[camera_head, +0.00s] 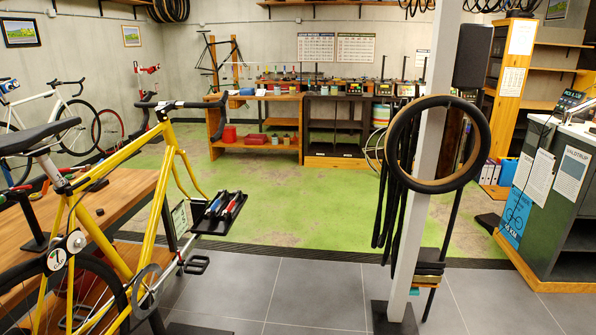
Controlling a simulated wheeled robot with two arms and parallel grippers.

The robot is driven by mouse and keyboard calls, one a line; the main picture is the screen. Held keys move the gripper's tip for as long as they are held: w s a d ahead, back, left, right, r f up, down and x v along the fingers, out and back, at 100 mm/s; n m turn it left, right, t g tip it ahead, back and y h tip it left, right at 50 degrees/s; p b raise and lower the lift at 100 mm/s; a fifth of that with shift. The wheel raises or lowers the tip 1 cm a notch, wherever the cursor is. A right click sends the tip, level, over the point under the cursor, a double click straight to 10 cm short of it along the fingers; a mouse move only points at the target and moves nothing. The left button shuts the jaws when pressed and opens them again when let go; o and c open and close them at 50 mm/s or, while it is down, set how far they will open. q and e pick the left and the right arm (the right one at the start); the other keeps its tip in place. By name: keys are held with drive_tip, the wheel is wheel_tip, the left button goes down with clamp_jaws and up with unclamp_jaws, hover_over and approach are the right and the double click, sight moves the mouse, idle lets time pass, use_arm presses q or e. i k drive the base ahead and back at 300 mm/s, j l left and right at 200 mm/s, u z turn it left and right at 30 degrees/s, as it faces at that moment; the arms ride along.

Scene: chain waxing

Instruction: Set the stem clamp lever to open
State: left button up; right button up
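A yellow bicycle (141,256) stands large at the left, in front of a wooden workbench (133,185). Its dark drop handlebar and stem (166,107) are at the top of the frame's front end. I cannot make out a clamp lever at the stem at this size, nor whether one is open or closed. Neither of my grippers is in view.
A small black tray (222,228) with several tools sticks out beside the bicycle. A grey post (408,235) with a hanging tyre (481,147) stands right of centre. A counter (548,190) is at the right. Grey tiles (317,292) and green floor between are clear.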

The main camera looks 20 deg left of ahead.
sight(21, 188)
drive_tip(key=i+l+u, duration=0.1)
drive_tip(key=i+u, duration=0.4)
drive_tip(key=i, duration=0.95)
drive_tip(key=i+u, duration=0.5)
drive_tip(key=i+l+u, duration=0.2)
drive_tip(key=u, duration=0.3)
drive_tip(key=i+u, duration=0.15)
drive_tip(key=u, duration=0.3)
drive_tip(key=i+u, duration=0.2)
drive_tip(key=u, duration=0.2)
drive_tip(key=i+l+u, duration=0.1)
drive_tip(key=u, duration=0.35)
drive_tip(key=i+l+u, duration=0.15)
drive_tip(key=u, duration=0.3)
drive_tip(key=i+l+u, duration=0.15)
drive_tip(key=u, duration=0.25)
drive_tip(key=i+l+u, duration=0.1)
drive_tip(key=u, duration=0.15)
drive_tip(key=l, duration=0.1)
